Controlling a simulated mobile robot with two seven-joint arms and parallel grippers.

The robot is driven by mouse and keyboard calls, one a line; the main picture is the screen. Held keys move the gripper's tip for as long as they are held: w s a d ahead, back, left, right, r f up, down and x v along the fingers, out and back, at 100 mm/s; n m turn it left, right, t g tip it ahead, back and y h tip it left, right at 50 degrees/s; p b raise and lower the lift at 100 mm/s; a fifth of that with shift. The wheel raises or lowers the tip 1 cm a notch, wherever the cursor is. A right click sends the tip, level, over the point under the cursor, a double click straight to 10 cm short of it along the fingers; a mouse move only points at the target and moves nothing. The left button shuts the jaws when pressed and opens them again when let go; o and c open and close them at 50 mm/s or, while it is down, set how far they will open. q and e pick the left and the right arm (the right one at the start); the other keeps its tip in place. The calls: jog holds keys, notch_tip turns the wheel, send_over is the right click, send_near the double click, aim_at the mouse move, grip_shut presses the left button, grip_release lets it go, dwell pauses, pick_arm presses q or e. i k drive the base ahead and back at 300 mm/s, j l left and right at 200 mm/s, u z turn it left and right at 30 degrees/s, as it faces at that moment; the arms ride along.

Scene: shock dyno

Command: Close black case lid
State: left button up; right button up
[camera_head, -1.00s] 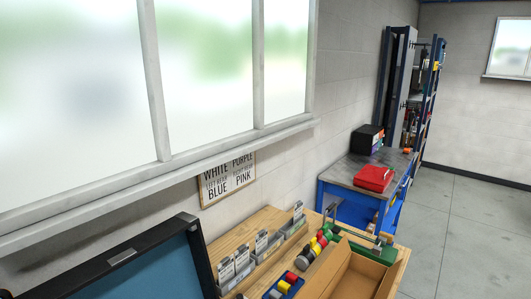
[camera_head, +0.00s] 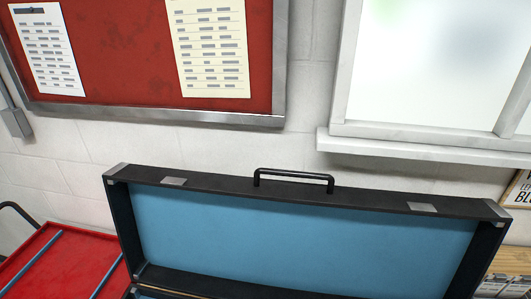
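The black case lid (camera_head: 400,205) stands raised in the lower middle of the view, with its light blue lining (camera_head: 300,240) facing me. A black handle (camera_head: 293,176) sits on its top edge, with silver latch plates on either side and silver corner pieces. The lower part of the case shows only as a thin strip at the bottom left edge; the rest is cut off. Neither of my grippers is in view.
Left of the case is a red surface (camera_head: 60,270) with blue strips. Behind are a white block wall, a red notice board (camera_head: 130,60) with papers, and a window sill (camera_head: 420,150). A wooden bench (camera_head: 512,262) with small grey holders shows at the lower right.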

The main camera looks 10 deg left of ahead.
aim_at(206, 235)
jog(key=i+z, duration=0.2)
jog(key=i, duration=0.35)
jog(key=i+j+z, duration=0.2)
jog(key=i, duration=0.3)
jog(key=l, duration=0.1)
